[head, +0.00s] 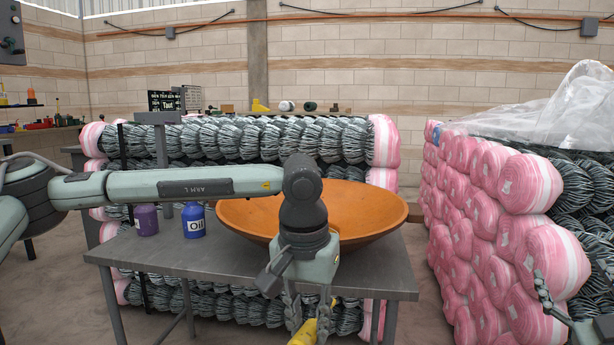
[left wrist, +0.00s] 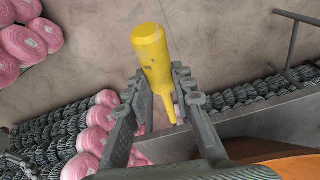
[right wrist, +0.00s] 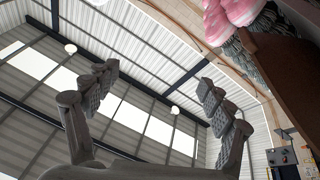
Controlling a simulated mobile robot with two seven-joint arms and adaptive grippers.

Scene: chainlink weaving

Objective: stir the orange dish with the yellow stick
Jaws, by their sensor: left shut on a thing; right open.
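The orange dish (head: 375,215) is a wide, shallow bowl standing on the grey table. Its orange surface also shows at the lower right of the left wrist view (left wrist: 292,165). My left gripper (head: 310,310) is in front of the dish, near the table's front edge. It is shut on the yellow stick (head: 304,333), which runs out of the bottom of the head view. In the left wrist view the yellow stick (left wrist: 152,55) has a thick end outward and a thin part between the fingers. My right gripper (right wrist: 155,100) is open and empty, apart from the table.
A purple container (head: 146,220) and a blue oil container (head: 193,221) stand on the grey table (head: 150,262), left of the dish. Stacked wire rolls with pink ends (head: 480,210) rise at the right. More rolls (head: 240,137) stand behind the table.

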